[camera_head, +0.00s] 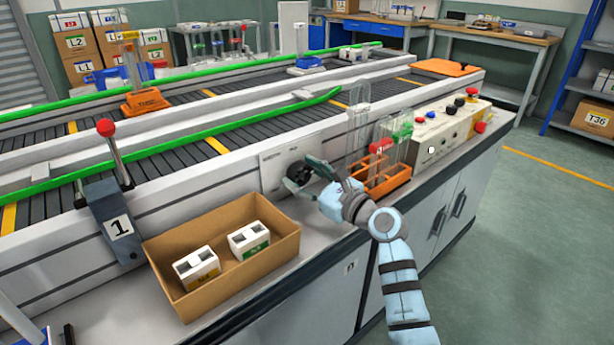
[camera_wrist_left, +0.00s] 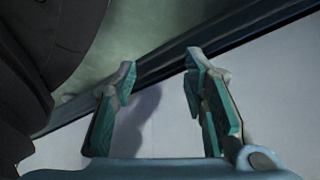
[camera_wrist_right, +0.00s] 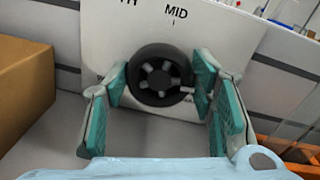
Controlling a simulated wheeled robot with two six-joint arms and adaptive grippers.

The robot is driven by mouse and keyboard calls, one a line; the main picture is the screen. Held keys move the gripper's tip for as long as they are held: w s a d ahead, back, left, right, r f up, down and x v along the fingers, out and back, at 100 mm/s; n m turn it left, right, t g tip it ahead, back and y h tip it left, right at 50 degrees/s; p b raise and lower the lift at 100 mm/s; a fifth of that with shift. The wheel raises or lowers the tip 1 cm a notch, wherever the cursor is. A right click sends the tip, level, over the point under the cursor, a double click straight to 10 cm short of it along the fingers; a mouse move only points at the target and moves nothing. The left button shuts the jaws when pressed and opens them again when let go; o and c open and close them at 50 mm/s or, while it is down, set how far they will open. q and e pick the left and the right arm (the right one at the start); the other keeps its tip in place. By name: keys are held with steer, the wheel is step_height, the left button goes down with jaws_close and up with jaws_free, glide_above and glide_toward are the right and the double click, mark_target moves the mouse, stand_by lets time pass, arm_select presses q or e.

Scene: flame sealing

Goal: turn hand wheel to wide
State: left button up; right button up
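The black hand wheel (camera_wrist_right: 160,76) sits on a light panel (camera_wrist_right: 224,28) in the right wrist view. "MID" is printed above it, partly hidden lettering shows at upper left, and a partly covered label at lower right. A small light knob shows at the wheel's right side. My right gripper (camera_wrist_right: 160,82) is open, with one finger on each side of the wheel; whether they touch the rim I cannot tell. In the head view this gripper (camera_head: 311,172) is at the wheel (camera_head: 298,172). My left gripper (camera_wrist_left: 164,72) is open and empty in the left wrist view.
A cardboard box (camera_head: 283,241) with two white-topped blocks stands left of the wheel. An orange rack (camera_head: 387,184) with clear plates stands close on the right, before a control box with buttons (camera_head: 432,132). A lever post marked 1 (camera_head: 117,222) is farther left.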

steer(key=shift+d, duration=0.1)
steer(key=shift+c, duration=0.3)
steer(key=shift+r, duration=0.15)
steer(key=n+p, duration=0.2)
steer(key=shift+r+n, duration=0.1)
steer(key=shift+n, duration=0.2)
steer(key=shift+n+p, duration=0.65)
steer(key=shift+n, duration=0.45)
arm_select(q)
steer(key=s+a+g, duration=0.1)
steer(key=s+a, duration=0.1)
steer(key=s, duration=0.4)
steer(key=shift+a+r+m+p, duration=0.2)
steer(key=shift+r+m+p, duration=0.1)
steer(key=shift+r, duration=0.15)
arm_select(e)
steer(key=shift+n, duration=1)
steer(key=o, duration=1.1)
steer(key=shift+h, duration=0.3)
steer(key=shift+o, duration=0.2)
steer(key=shift+f, duration=0.2)
